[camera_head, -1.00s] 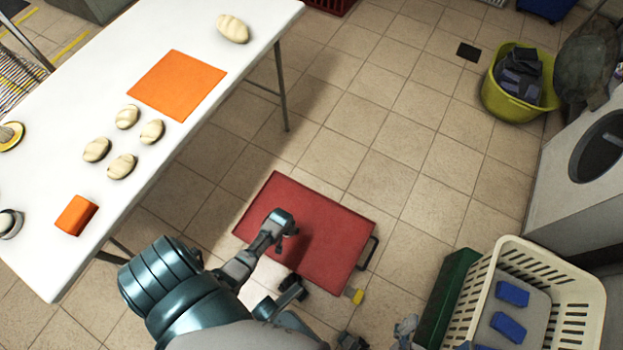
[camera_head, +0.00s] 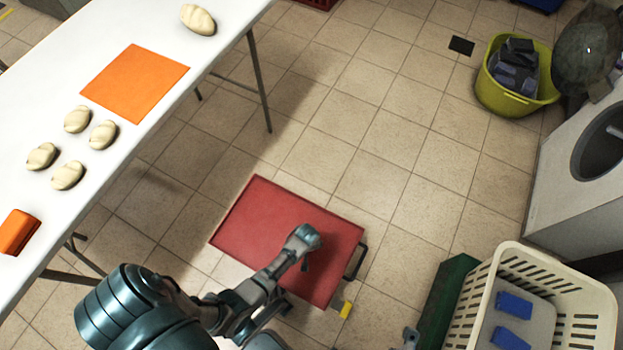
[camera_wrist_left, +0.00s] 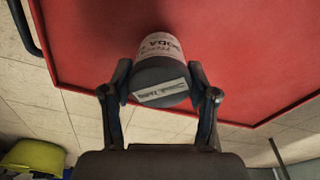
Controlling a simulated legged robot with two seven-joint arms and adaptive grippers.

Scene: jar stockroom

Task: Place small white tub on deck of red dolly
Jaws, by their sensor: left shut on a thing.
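The small white tub (camera_wrist_left: 158,46) shows in the left wrist view, with a printed "SODA" label and a grey end facing the camera. My left gripper (camera_wrist_left: 160,84) is shut on it, one finger on each side. In the head view my left gripper (camera_head: 306,250) is over the right part of the red dolly's deck (camera_head: 262,222), and the tub is hidden there by the gripper. The red deck (camera_wrist_left: 95,35) lies beyond the tub in the wrist view. I cannot tell whether the tub touches it.
A dark handle (camera_head: 356,262) is at the dolly's right end. A white table (camera_head: 125,115) with bread rolls and orange items stands left. A cream basket (camera_head: 560,290) and green crate (camera_head: 447,305) stand right, and a yellow tub (camera_head: 510,98) farther back. The deck's left part is bare.

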